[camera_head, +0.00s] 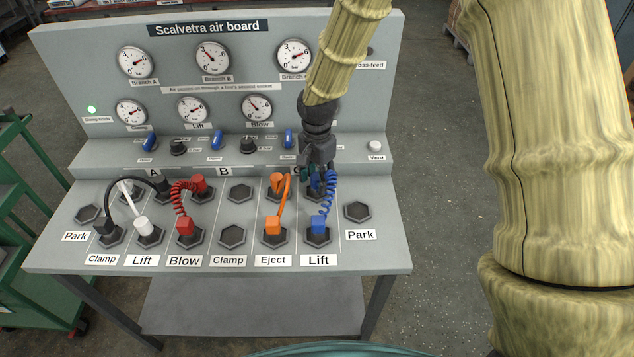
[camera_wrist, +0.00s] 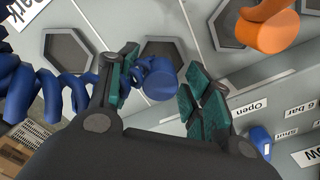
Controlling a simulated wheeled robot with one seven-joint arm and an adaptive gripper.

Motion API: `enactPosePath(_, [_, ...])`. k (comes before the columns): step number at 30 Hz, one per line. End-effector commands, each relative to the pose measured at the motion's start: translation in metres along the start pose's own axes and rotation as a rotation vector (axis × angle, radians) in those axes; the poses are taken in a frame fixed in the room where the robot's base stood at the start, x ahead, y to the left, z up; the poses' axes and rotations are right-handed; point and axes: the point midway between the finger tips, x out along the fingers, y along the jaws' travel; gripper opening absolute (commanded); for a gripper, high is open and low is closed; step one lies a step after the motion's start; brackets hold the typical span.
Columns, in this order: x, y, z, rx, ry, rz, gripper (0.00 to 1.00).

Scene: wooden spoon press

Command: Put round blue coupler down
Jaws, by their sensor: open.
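The round blue coupler (camera_wrist: 160,82) shows in the wrist view between the teal-padded fingers of my gripper (camera_wrist: 161,88). It stands at a dark hexagonal socket, nearer the left finger, with a clear gap to the right finger. Whether it touches the left finger I cannot tell. In the head view my gripper (camera_head: 318,178) is low over the upper socket row under C and mostly hides the coupler. A coiled blue hose (camera_head: 328,195) runs from there to a square blue coupler (camera_head: 319,226) in the Lift socket at the front right.
An orange hose (camera_head: 285,204) stands just left of my gripper, and its round coupler (camera_wrist: 268,32) is close in the wrist view. Red, white and black hoses are further left. The right Park socket (camera_head: 357,211) is empty. The raised panel with knobs and gauges stands behind.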

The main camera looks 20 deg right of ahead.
Motion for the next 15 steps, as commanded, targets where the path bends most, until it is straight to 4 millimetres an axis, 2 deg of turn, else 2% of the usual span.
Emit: enactPosePath(15, [-0.076, -0.001, -0.001, 0.000, 0.002, -0.002, 0.50])
